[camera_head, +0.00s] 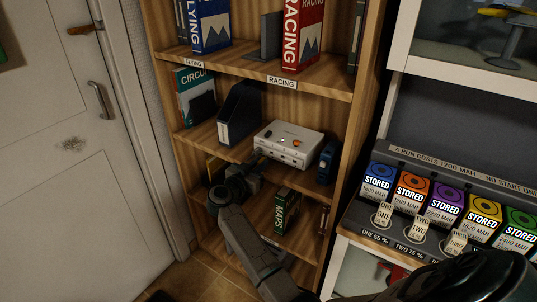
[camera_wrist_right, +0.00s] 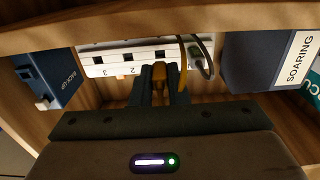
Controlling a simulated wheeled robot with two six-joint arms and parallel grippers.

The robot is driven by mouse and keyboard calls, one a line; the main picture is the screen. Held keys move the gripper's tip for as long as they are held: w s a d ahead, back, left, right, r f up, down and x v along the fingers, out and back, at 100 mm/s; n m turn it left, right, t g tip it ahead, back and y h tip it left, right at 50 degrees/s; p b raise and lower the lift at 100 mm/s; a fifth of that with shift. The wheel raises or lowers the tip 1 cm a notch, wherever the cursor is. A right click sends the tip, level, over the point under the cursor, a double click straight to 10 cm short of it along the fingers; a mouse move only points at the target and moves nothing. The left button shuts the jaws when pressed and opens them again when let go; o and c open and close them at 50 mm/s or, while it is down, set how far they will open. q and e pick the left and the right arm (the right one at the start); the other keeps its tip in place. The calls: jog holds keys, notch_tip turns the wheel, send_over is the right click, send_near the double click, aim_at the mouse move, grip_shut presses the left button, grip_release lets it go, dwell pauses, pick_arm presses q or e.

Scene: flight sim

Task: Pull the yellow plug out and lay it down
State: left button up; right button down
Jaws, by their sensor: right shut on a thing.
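A white power box (camera_head: 289,143) with an orange switch on top stands on the middle shelf; its numbered sockets show in the wrist view (camera_wrist_right: 112,62). The yellow plug (camera_wrist_right: 159,72) is between the fingers of my right gripper (camera_wrist_right: 161,88), at the box's socket face. A yellow cable (camera_wrist_right: 183,66) bends beside it. I cannot tell how deep the plug sits. In the head view my right gripper (camera_head: 258,167) is at the box's front left and hides the plug. My left gripper is not in view.
A dark binder (camera_head: 240,113) stands left of the box and a small blue box (camera_head: 327,163) stands right of it. A dark plug with a cable (camera_wrist_right: 196,52) is close beside the yellow one. A maps box (camera_head: 286,212) is on the shelf below. Stored battery packs (camera_head: 412,190) line a rack at right.

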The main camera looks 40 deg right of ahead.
aim_at(291, 183)
jog(key=shift+p+v, duration=0.55)
jog(key=shift+v, duration=0.5)
jog(key=shift+s+d+r+p, duration=0.1)
jog(key=shift+s+d+p, duration=1.8)
jog(key=shift+p, duration=0.55)
jog(key=shift+s+d+r+p, duration=0.1)
jog(key=shift+s+d+p, duration=1.6)
jog(key=shift+s+p, duration=0.55)
jog(key=shift+s+d+f+p, duration=0.15)
jog(key=shift+d+p, duration=0.15)
jog(key=shift+p, duration=0.15)
jog(key=shift+f, duration=0.3)
jog(key=shift+f+b, duration=0.55)
jog(key=shift+f, duration=0.5)
